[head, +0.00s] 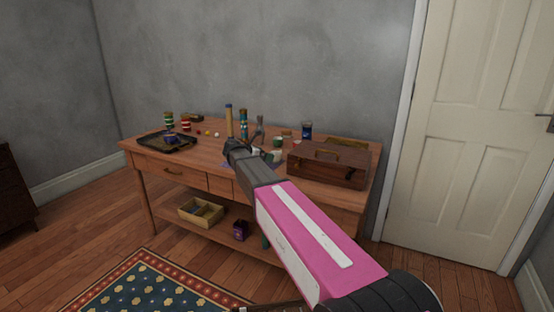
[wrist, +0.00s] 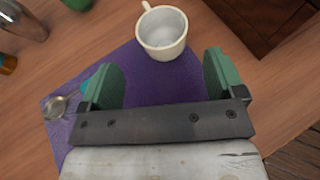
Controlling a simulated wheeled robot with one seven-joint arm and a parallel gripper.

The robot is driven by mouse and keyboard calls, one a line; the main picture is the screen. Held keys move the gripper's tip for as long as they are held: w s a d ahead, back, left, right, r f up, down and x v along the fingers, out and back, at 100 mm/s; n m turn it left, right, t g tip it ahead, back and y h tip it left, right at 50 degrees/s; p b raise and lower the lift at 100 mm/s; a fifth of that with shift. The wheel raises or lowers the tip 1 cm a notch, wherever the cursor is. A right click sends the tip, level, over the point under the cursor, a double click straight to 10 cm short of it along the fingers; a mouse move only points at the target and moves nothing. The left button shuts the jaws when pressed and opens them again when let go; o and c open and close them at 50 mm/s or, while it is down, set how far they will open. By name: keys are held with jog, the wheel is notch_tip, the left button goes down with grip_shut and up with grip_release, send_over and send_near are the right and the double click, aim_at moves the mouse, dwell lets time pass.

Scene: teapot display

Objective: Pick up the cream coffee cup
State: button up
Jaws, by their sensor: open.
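The cream coffee cup (wrist: 162,32) stands upright at the top of the wrist view, empty inside, with its handle toward the upper left. It is partly on a purple cloth (wrist: 150,85) that lies on the wooden table. My gripper (wrist: 163,75) is open and empty, with its green finger pads set wide apart. The cup is beyond the fingertips, roughly centred between them, and not touched. In the head view my gripper (head: 238,152) is over the table, and a small cream shape (head: 275,156) to its right looks like the cup.
A brown wooden case (head: 328,165) stands to the right on the table (head: 205,158); it also fills the wrist view's upper right corner (wrist: 262,20). A small strainer-like metal item (wrist: 57,106) lies on the cloth at left. A black tray (head: 150,143) is at the table's left.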

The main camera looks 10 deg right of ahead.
aim_at(277, 156)
jog(key=x, duration=0.7)
jog(key=shift+s+d+r, duration=0.1)
jog(key=shift+d, duration=0.2)
jog(key=c, duration=0.9)
